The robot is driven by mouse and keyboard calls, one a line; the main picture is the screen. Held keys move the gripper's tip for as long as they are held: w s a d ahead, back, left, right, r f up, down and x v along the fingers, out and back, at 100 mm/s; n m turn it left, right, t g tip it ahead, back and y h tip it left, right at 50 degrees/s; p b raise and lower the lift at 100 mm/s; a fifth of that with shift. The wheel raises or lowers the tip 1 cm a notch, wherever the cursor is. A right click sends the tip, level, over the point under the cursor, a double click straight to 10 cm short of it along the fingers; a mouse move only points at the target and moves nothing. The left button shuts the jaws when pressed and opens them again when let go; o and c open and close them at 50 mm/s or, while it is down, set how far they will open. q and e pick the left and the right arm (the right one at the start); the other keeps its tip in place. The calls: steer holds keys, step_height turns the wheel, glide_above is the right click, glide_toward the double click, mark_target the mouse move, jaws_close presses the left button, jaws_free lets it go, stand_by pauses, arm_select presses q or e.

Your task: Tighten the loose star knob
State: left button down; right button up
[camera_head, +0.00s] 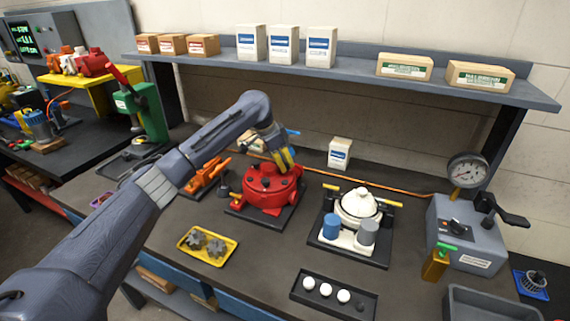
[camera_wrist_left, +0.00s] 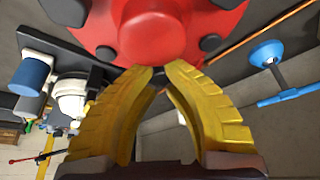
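A red motor (camera_head: 268,187) with black caps sits on a dark plate in the middle of the bench. Its red body (camera_wrist_left: 165,25) fills the top of the left wrist view. My left gripper (camera_head: 287,160) reaches over the motor's far right side. In the wrist view its yellow fingers (camera_wrist_left: 158,70) curve in, with tips close together next to the red body. A small dark piece shows between the tips; I cannot tell whether it is held or is the star knob. Two grey star-shaped parts (camera_head: 206,244) lie in a yellow tray (camera_head: 186,245). My right gripper is not in view.
A white motor (camera_head: 358,204) with blue and grey cylinders stands to the right. A black tray (camera_head: 301,293) of white balls lies in front. A gauge box (camera_head: 465,235) is at the right. A shelf (camera_head: 350,72) with boxes runs above the bench.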

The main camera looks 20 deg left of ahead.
arm_select(q)
steer(key=shift+r+m+g+h, duration=0.1)
steer(key=shift+m+g+h, duration=0.2)
steer(key=shift+m, duration=0.7)
steer(key=shift+d, duration=0.1)
steer(key=c, duration=1.2)
jaws_free()
steer(key=shift+o, duration=0.2)
steer(key=v, duration=1.1)
steer(key=shift+r, duration=0.4)
